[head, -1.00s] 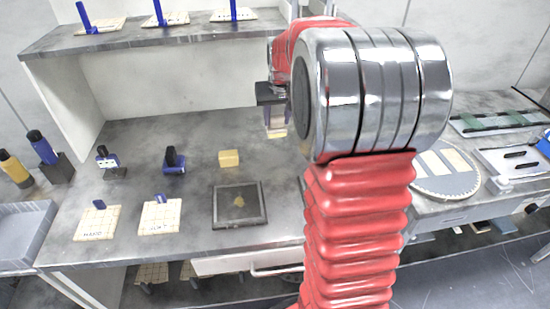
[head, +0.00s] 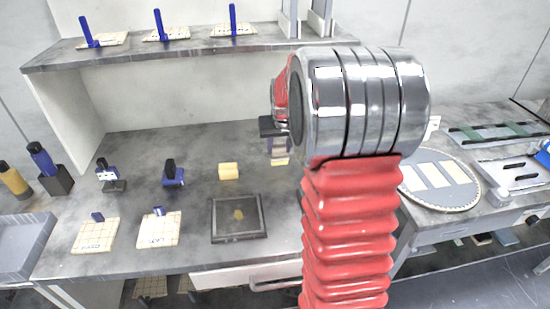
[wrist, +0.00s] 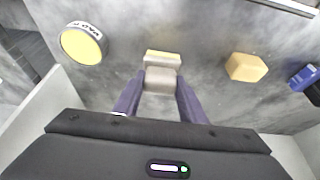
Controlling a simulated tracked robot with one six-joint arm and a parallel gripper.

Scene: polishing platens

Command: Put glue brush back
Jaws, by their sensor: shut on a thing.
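My gripper (wrist: 159,98) is shut on a small pale-grey block with a yellow strip at its far end, which I take to be the glue brush (wrist: 163,74). In the head view my gripper (head: 276,140) hangs above the grey bench, left of my red arm, with the brush's pale end (head: 279,161) below it. I cannot tell whether the brush touches the bench. A round pot with a yellow face and dark lettering (wrist: 82,46) stands left in the wrist view. My arm hides that spot in the head view. No brush holder can be clearly made out.
A yellow block (head: 228,171) and blue-and-black tools (head: 173,175) stand left of my gripper. A framed dark plate (head: 238,219) lies in front. Paper-like squares (head: 159,230) lie front left. A shelf (head: 190,45) is above. A round disc (head: 440,180) lies right.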

